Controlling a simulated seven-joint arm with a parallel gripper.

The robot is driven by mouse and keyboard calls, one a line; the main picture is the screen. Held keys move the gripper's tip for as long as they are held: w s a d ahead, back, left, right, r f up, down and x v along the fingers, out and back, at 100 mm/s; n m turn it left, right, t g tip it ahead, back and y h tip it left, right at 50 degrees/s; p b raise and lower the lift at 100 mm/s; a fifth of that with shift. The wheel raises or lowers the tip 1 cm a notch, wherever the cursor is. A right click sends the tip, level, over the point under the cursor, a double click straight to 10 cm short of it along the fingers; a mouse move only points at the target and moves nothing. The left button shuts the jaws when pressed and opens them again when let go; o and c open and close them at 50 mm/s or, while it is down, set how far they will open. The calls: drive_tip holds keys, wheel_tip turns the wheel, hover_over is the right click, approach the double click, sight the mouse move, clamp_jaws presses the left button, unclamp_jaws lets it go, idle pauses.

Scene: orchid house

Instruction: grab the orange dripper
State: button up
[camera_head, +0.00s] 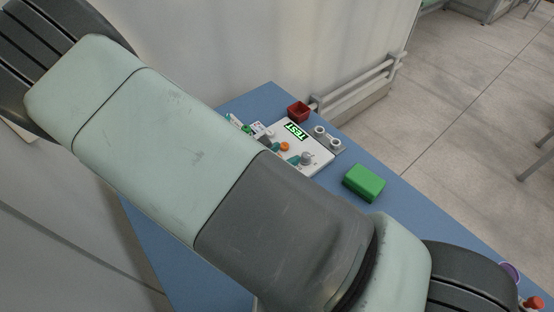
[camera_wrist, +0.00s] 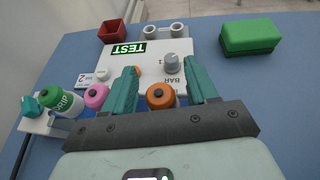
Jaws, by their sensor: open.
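The orange dripper (camera_wrist: 160,97) shows in the wrist view as a rounded orange top with a dark centre. It appears between the two teal fingers of my gripper (camera_wrist: 160,68), which are open and spread on either side of it. I see no finger clearly touching it. Its lower part is hidden by my gripper's dark palm bar. In the head view my arm covers much of the bench, and the fingertips (camera_head: 285,154) show small beside an orange round shape; I cannot tell whether that is the dripper or a knob.
A pink dripper (camera_wrist: 96,95) and a green one (camera_wrist: 63,102) stand left of the orange one. Behind is a white panel (camera_wrist: 150,57) with a TEST display and a grey knob (camera_wrist: 172,63). A red box (camera_wrist: 112,32) and green block (camera_wrist: 250,37) sit farther back.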

drive_tip(key=c, duration=1)
drive_tip(key=shift+c, duration=0.2)
